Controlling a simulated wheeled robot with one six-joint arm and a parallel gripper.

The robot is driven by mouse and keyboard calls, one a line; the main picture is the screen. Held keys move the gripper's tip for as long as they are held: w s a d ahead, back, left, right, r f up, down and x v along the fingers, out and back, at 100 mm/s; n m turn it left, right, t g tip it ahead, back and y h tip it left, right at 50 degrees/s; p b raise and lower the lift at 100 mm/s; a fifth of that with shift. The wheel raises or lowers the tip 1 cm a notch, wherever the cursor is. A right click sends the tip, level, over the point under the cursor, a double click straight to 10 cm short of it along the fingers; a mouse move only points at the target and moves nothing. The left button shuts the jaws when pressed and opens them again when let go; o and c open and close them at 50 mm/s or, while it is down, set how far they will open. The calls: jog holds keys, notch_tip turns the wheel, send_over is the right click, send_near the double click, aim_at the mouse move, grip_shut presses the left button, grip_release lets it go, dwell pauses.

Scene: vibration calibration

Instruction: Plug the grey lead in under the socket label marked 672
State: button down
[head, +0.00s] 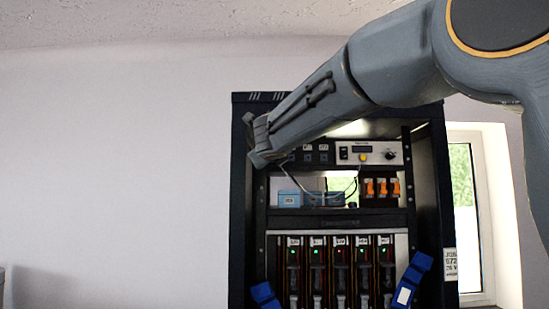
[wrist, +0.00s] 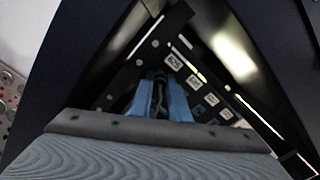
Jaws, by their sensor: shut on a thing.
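My gripper (head: 262,140) is at the upper left of the dark rack, by the left end of the top socket panel (head: 323,156). In the wrist view its two blue fingers (wrist: 161,98) are shut on a small dark end, which I take as the plug of the grey lead. A thin pale lead (head: 287,178) hangs below my gripper in the head view. Small white socket labels (wrist: 194,82) run in a slanting row just beyond the fingers; their numbers are too small to read surely. The arm hides the panel's left part, and whether the plug touches a socket is unclear.
The rack (head: 239,210) frames the work. Blue boxes (head: 289,198) sit on a shelf below the panel. Orange switches (head: 382,188), a unit with a yellow knob (head: 363,157) and lit modules (head: 316,270) are nearby.

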jog(key=shift+n+p, duration=0.75)
jog(key=shift+n, duration=0.25)
jog(key=shift+n, duration=0.5)
jog(key=shift+s, duration=0.4)
dwell(0.6)
jog(key=shift+s, duration=0.15)
jog(key=shift+s, duration=0.35)
dwell(0.7)
jog(key=s, duration=0.3)
jog(key=shift+s+a, duration=0.1)
jog(key=shift+s, duration=0.05)
dwell(0.5)
